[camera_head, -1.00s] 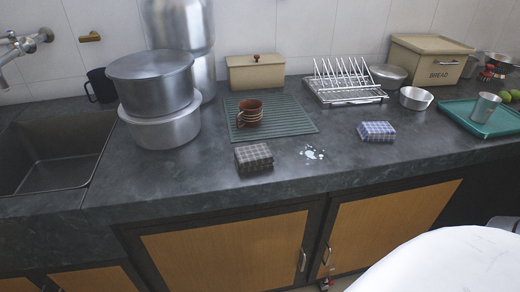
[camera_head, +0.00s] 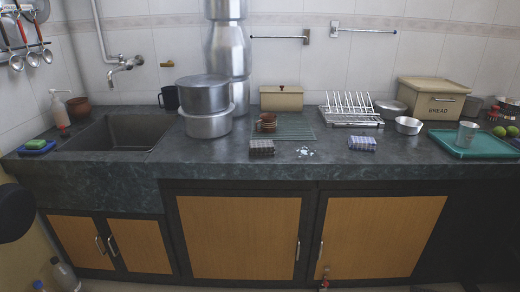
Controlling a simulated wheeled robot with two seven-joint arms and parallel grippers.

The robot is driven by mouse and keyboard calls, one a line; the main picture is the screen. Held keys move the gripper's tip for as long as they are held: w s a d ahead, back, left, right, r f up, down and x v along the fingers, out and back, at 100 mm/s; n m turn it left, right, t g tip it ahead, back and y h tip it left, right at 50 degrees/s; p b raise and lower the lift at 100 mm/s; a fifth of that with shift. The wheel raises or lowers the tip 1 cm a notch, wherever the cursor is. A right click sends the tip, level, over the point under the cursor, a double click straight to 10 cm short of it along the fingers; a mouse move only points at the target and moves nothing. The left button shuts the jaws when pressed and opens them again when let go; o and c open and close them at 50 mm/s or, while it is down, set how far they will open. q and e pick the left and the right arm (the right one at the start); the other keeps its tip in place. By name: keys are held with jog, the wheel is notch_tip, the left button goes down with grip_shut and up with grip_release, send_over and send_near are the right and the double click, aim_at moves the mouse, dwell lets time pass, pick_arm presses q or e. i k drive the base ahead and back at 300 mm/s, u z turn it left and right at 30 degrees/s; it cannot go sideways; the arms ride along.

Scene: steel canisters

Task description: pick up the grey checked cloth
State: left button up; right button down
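The grey checked cloth (camera_head: 261,147) is a small folded block near the front edge of the dark stone counter (camera_head: 200,168). It lies just in front of the ribbed green drying mat (camera_head: 296,127), left of a small white and pale blue spill (camera_head: 305,151). Nothing covers it. A similar blue and white checked cloth (camera_head: 362,143) lies further right along the front edge. Neither of my grippers shows in the view.
A brown striped mug (camera_head: 267,123) stands on the mat behind the grey cloth. Stacked steel pots (camera_head: 206,125) stand to its left, beyond them the sink (camera_head: 115,134). A dish rack (camera_head: 350,117) and teal tray (camera_head: 450,147) are to the right. Cupboards (camera_head: 240,235) fill the counter front.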

aim_at(259, 148)
jog(key=u, duration=0.5)
jog(key=i, duration=1.75)
jog(key=z, duration=1)
